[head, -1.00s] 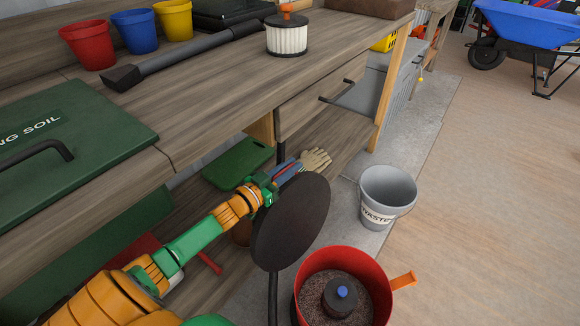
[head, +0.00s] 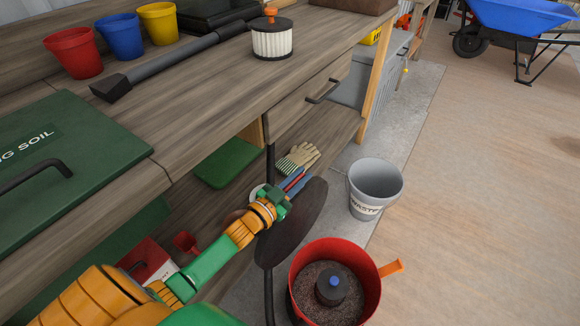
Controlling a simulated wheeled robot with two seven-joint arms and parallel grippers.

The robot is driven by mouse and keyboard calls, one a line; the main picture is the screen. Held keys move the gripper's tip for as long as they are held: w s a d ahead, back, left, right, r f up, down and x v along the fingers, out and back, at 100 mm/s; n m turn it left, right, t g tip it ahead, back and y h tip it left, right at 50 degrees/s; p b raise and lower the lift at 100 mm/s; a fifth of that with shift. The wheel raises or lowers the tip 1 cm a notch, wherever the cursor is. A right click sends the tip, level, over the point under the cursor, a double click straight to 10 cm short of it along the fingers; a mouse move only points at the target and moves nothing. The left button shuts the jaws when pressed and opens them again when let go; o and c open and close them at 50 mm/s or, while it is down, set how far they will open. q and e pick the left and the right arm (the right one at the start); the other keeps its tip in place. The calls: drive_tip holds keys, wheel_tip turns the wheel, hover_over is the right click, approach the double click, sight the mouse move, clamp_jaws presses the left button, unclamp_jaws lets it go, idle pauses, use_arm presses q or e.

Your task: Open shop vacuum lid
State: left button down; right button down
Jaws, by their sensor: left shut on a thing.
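The shop vacuum's red drum (head: 369,290) stands on the floor at the bottom right of centre, with its top open. Inside lie brown-grey debris and a dark cylinder with a blue cap (head: 334,281). The round black lid (head: 297,228) stands steeply tilted, left of and above the drum. My left gripper (head: 277,197) is shut on the lid at its upper left, and its fingertips are partly hidden. An orange latch (head: 391,268) sticks out from the drum's right side. My right gripper is not in view.
A wooden workbench (head: 190,120) runs along the left, holding pots, a wand and a white filter (head: 272,40). Gloves (head: 298,158) lie on its lower shelf. A grey bucket (head: 374,187) stands behind the drum.

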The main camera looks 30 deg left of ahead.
use_arm(q)
drive_tip(key=c, duration=0.9)
unclamp_jaws()
drive_tip(key=shift+c, duration=0.2)
drive_tip(key=shift+o, duration=0.3)
drive_tip(key=s, duration=0.2)
drive_tip(key=s+a, duration=0.1)
drive_tip(key=s, duration=0.1)
drive_tip(key=s+p, duration=0.1)
drive_tip(key=s, duration=0.2)
drive_tip(key=shift+a, duration=0.15)
drive_tip(key=shift+s, duration=0.15)
drive_tip(key=s+p, duration=0.1)
drive_tip(key=s, duration=0.3)
drive_tip(key=shift+a+p, duration=0.4)
drive_tip(key=shift+s+a+p, duration=0.2)
drive_tip(key=shift+s, duration=0.75)
drive_tip(key=shift+s+a+p, duration=0.15)
drive_tip(key=shift+s+p, duration=0.05)
drive_tip(key=shift+s, duration=0.75)
